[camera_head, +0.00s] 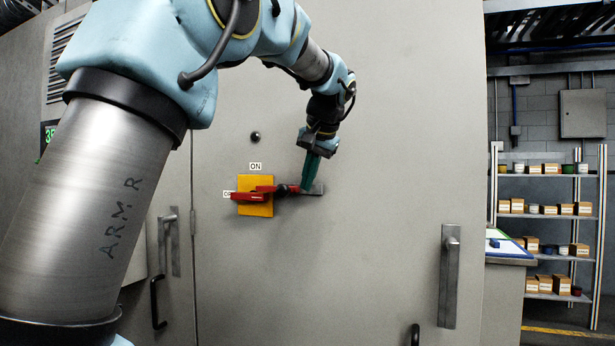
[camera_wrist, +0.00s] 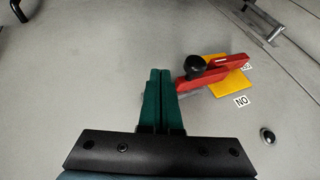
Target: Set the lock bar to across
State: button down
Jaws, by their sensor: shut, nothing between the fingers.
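The lock bar (camera_wrist: 214,76) is red with a black knob (camera_wrist: 195,67) at one end. In the head view the bar (camera_head: 266,188) lies roughly level, reaching from the knob leftward over the edge of a yellow switch plate (camera_head: 256,209). The plate also shows in the wrist view (camera_wrist: 232,84). In the wrist view the fingertips (camera_wrist: 159,73) are beside the knob; contact is unclear.
The grey cabinet door (camera_head: 360,260) is mostly bare. A door handle (camera_head: 449,275) stands at right and another (camera_head: 169,245) at left. A black round button (camera_head: 255,137) is above the "ON" label (camera_head: 255,167). Shelves (camera_head: 546,216) with boxes stand far right.

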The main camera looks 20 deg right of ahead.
aim_at(281, 190)
jog(key=b+v, duration=0.1)
jog(key=v, duration=0.9)
jog(key=shift+s, duration=0.1)
jog(key=w+a+f+n+g, duration=0.1)
jog(key=w+a+f+g, duration=0.1)
jog(key=a+f, duration=0.85)
jog(key=w+a+f+n+g, duration=0.1)
jog(key=w+a+f+n, duration=0.15)
jog(key=a+f, duration=0.8)
jog(key=s+a+f+n, duration=0.1)
jog(key=s+a+f, duration=0.3)
jog(key=f, duration=0.3)
jog(key=s+a+f+n+g, duration=0.1)
jog(key=s+a+f, duration=0.3)
jog(key=f, duration=0.3)
jog(key=s+a+f+n+g, duration=0.1)
jog(key=s+a+f+n, duration=0.1)
jog(key=s+a+f, duration=0.2)
notch_tip(281, 190, down, 3)
jog(key=shift+s+a+f, duration=0.15)
jog(key=shift+s+a, duration=0.05)
jog(key=shift+s, duration=0.9)
